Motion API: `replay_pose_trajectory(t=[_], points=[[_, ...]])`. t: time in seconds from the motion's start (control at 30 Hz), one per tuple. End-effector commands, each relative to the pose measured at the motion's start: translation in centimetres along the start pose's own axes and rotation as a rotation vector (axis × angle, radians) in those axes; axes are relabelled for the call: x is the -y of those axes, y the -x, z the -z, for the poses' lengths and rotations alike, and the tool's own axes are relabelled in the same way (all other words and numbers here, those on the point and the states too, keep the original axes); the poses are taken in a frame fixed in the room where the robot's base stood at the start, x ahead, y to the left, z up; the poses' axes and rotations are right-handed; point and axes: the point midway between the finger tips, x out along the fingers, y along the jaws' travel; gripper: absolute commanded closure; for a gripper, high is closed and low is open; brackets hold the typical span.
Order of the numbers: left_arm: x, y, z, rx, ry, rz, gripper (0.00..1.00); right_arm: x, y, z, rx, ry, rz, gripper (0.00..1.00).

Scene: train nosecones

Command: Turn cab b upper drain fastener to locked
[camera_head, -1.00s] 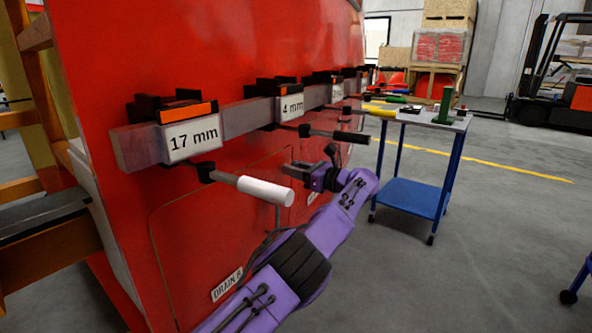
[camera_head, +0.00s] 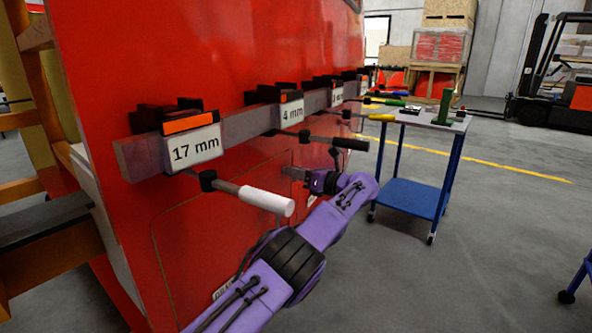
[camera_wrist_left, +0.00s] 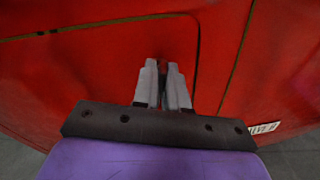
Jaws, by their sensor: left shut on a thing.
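My left gripper (camera_head: 292,172) reaches to the red cab side, just below the hanging tools. In the left wrist view its two grey fingers (camera_wrist_left: 164,86) are close together, with a small reddish thing between their tips that I take for the drain fastener (camera_wrist_left: 163,66). The fingers hide most of it, so I cannot read its turned position. The fingertips are within a panel outlined by a dark seam on the red cab (camera_wrist_left: 100,65). My right gripper is in neither view.
A grey rail (camera_head: 235,124) with tool holders marked 17 mm (camera_head: 196,147) and 4 mm (camera_head: 291,112) crosses the cab. A white-handled tool (camera_head: 265,200) and a black-handled tool (camera_head: 350,144) stick out near my arm. A blue trolley (camera_head: 410,196) stands right, with open floor beyond.

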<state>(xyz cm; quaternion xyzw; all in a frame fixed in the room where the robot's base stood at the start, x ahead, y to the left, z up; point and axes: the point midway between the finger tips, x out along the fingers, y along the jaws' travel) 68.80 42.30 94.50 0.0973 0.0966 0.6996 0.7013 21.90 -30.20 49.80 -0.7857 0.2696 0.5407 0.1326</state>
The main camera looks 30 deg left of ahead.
Motion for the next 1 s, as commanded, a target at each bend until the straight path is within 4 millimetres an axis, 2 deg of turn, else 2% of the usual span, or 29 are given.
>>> replay_pose_trajectory(t=[0.3,1.0], points=[[0.1,0.0,-0.1,-0.004,-0.298,0.001,1.00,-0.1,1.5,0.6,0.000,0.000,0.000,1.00],[0.4,0.0,0.2,-0.003,-0.955,0.001,1.00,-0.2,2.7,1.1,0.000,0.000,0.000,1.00]])
